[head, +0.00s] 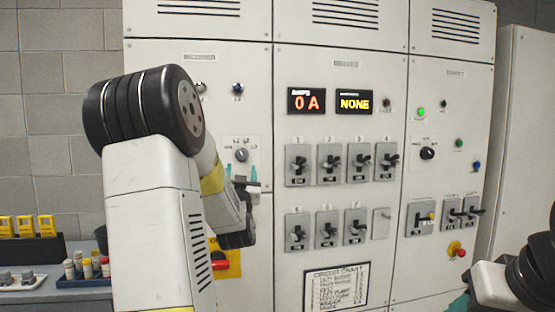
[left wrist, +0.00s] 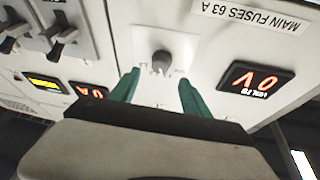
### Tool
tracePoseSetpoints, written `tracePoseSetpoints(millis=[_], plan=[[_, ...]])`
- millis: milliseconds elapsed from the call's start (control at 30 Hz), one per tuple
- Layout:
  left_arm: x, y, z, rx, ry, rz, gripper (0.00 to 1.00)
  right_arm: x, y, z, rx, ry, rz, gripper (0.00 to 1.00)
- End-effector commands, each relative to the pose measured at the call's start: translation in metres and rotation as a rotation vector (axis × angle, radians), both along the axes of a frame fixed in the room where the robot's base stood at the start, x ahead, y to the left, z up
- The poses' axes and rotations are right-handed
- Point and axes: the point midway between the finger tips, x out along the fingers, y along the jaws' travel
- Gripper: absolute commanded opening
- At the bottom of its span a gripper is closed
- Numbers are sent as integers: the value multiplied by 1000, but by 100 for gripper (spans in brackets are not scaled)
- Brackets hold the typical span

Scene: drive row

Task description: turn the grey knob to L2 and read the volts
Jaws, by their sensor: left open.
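The grey knob (head: 242,155) sits on a small light plate on the left cabinet. It also shows in the left wrist view (left wrist: 161,61), where the picture is upside down. Its position marks are too small to read. My left gripper (head: 241,173) is open, its two teal fingers just short of the knob, one to each side of it and apart from it. The volts display (left wrist: 258,80) reads 0 V in the left wrist view; my left arm hides it in the head view. Of my right gripper only a teal bit (head: 460,302) shows at the lower right.
The amps display (head: 306,101) reads 0 A, and the display beside it (head: 356,102) reads NONE. Several breaker switches (head: 330,162) fill the middle cabinet. A red handle (head: 220,263) on a yellow plate is below my left arm. A bench (head: 40,300) stands at the left.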

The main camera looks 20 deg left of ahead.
Motion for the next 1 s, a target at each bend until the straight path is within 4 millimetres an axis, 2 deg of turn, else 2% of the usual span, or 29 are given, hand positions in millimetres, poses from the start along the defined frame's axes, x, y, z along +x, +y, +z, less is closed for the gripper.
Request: tracePoseSetpoints(millis=[167,500,667,900,933,1000], plan=[[11,9,7,6,-17,10,55,0,0,0,0,0,0,45],[55,28,27,5,-15,7,55,0,0,0,0,0,0,45],[63,32,30,5,-14,7,55,0,0,0,0,0,0,45],[64,33,31,5,-13,6,55,0,0,0,0,0,0,45],[64,33,31,5,-13,6,53,0,0,0,0,0,0,45],[64,32,31,5,-13,6,40,0,0,0,0,0,0,45]])
